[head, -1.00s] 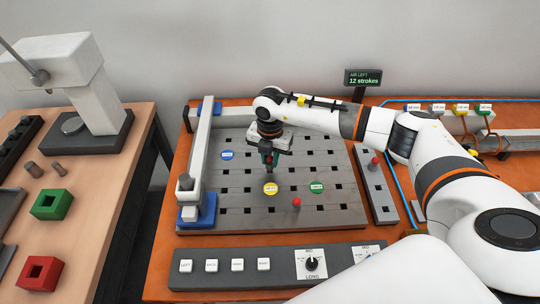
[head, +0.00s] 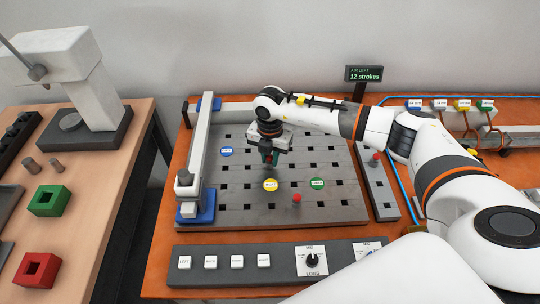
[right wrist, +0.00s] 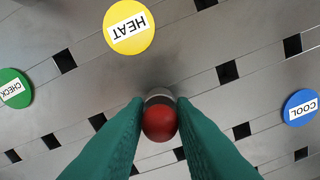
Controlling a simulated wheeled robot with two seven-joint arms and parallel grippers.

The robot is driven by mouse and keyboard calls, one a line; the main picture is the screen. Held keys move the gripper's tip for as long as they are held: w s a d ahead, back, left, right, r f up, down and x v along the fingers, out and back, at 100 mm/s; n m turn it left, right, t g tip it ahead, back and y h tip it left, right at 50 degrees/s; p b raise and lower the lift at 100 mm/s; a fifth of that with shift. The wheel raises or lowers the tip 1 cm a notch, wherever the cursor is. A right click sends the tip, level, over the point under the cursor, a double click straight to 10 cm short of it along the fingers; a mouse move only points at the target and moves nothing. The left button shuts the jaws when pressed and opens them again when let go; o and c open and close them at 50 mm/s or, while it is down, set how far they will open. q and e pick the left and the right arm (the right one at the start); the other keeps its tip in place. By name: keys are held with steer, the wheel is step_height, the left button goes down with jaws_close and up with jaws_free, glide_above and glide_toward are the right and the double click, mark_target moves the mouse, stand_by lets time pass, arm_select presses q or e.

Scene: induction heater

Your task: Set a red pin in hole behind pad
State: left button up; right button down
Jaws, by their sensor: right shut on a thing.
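My right gripper (head: 269,160) is above the grey perforated plate (head: 240,207), behind the yellow HEAT pad (head: 270,185). In the right wrist view its green fingers are shut on a red pin (right wrist: 159,122), with the red ball up and a grey shank below. Whether the shank's end is in a hole is hidden. The yellow HEAT pad (right wrist: 129,27) also shows there, with the green CHECK pad (right wrist: 14,88) and blue COOL pad (right wrist: 300,107). Another red pin (head: 297,198) stands in the plate, front right of the yellow pad. My left gripper is not in view.
A third red pin (head: 375,159) stands in the narrow grey rack (head: 387,207) right of the plate. A pale rail (head: 201,140) borders the plate's left side. A button panel (head: 225,277) lies in front. The plate's front left is clear.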

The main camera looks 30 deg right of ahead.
steer(key=shift+f, duration=0.15)
steer(key=c, duration=1.1)
jaws_free()
steer(key=shift+c, duration=0.2)
step_height(320, 180, up, 12)
steer(key=b, duration=0.2)
